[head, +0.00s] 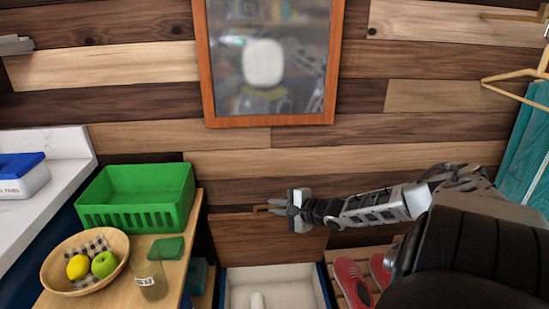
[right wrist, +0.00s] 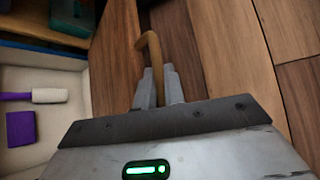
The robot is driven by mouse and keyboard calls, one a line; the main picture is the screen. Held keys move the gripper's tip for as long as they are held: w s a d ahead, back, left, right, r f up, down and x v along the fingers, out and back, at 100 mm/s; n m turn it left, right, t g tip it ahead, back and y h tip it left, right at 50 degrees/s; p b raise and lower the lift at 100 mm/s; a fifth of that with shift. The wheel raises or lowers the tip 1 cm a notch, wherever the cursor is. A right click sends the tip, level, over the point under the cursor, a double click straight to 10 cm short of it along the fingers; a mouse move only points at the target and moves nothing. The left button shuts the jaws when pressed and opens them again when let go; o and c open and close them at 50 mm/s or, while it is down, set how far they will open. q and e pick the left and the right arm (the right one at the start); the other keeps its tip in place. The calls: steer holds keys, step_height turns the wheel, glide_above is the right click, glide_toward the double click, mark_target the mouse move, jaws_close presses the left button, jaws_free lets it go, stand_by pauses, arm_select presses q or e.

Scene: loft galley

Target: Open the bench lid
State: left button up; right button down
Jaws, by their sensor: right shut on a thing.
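The bench lid (head: 262,242) is a brown wooden panel, raised and standing steeply up by the plank wall behind the bench. It also shows in the right wrist view (right wrist: 118,55). The bench box (head: 232,290) below is open, with a pale inside. The lid's handle (head: 262,207) is a tan bent bar at its upper edge, also seen in the right wrist view (right wrist: 152,48). My right gripper (head: 282,208) is shut on this handle, its fingers (right wrist: 160,88) partly hiding it. My left gripper is not in view.
A wooden counter at left holds a green basket (head: 130,217), a fruit bowl (head: 52,270) and a glass (head: 150,283). Red shoes (head: 353,283) sit on slats right of the bench. A framed mirror (head: 205,75) hangs above. A purple item (right wrist: 21,129) lies in the box.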

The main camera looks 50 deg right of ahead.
steer(key=shift+d+r, duration=0.15)
steer(key=shift+d, duration=0.05)
steer(key=c, duration=1.5)
jaws_free()
steer(key=shift+c, duration=0.2)
steer(key=shift+o, duration=0.2)
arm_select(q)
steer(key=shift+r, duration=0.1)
arm_select(e)
steer(key=shift+s+a, duration=0.15)
